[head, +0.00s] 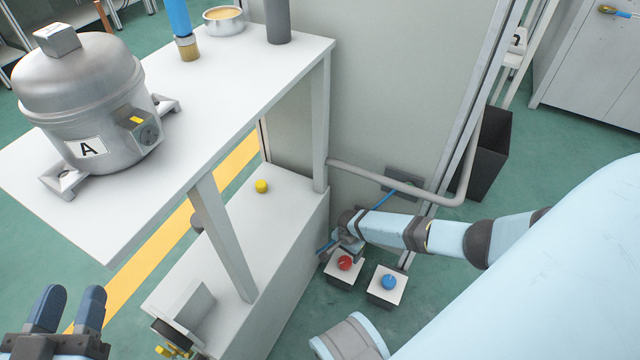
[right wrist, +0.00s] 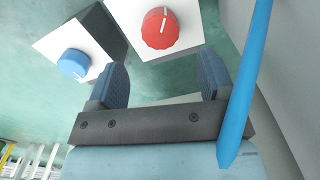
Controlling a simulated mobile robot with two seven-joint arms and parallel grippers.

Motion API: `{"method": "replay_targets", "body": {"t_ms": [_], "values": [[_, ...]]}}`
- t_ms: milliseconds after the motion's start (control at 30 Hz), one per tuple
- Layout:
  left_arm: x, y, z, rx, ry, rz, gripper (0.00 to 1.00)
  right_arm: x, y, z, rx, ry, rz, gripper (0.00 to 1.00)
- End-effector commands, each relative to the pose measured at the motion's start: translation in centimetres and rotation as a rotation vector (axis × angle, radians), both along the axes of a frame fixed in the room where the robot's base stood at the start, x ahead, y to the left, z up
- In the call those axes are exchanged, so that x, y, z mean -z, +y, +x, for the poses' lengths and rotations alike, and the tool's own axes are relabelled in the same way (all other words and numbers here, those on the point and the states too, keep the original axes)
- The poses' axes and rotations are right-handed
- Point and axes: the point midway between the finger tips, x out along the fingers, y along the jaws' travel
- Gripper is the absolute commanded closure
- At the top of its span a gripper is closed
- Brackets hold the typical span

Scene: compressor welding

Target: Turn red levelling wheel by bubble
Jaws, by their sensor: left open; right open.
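The red wheel (head: 345,263) sits on a white-topped box low beside the bench, with a white pointer line on it. In the right wrist view the red wheel (right wrist: 160,28) lies just beyond and between the fingertips. My right gripper (right wrist: 163,65) is open and empty, its two fingers apart, close to the wheel; contact cannot be told. In the head view my right gripper (head: 347,243) is partly hidden by its own wrist. My left gripper (head: 68,308) is open and empty at the lower left. I cannot make out a bubble level.
A blue wheel (head: 389,282) on a similar box stands to the right of the red one. A blue rod (right wrist: 246,85) passes close beside my right gripper. A grey pipe (head: 400,185) runs above. The bench (head: 220,85) holds a metal compressor (head: 85,95).

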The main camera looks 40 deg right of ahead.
Motion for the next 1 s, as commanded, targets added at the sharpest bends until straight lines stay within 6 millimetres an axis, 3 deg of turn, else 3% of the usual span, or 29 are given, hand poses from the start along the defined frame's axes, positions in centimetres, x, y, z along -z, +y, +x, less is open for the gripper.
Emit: {"method": "replay_targets", "body": {"t_ms": [33,300,1000], "values": [[-1.4,0.0,0.0,0.0,0.0,0.0,0.57,-1.8,-0.1,0.0,0.0,-0.001,-0.001,0.24],[-4.7,0.0,0.0,0.0,-0.001,-0.001,0.57,-7.1,0.0,0.0,0.0,-0.001,-0.001,0.24],[-12.2,0.0,0.0,0.0,-0.001,-0.001,0.57,-16.3,10.0,-2.1,-0.422,-0.272,0.097,0.24]]}}
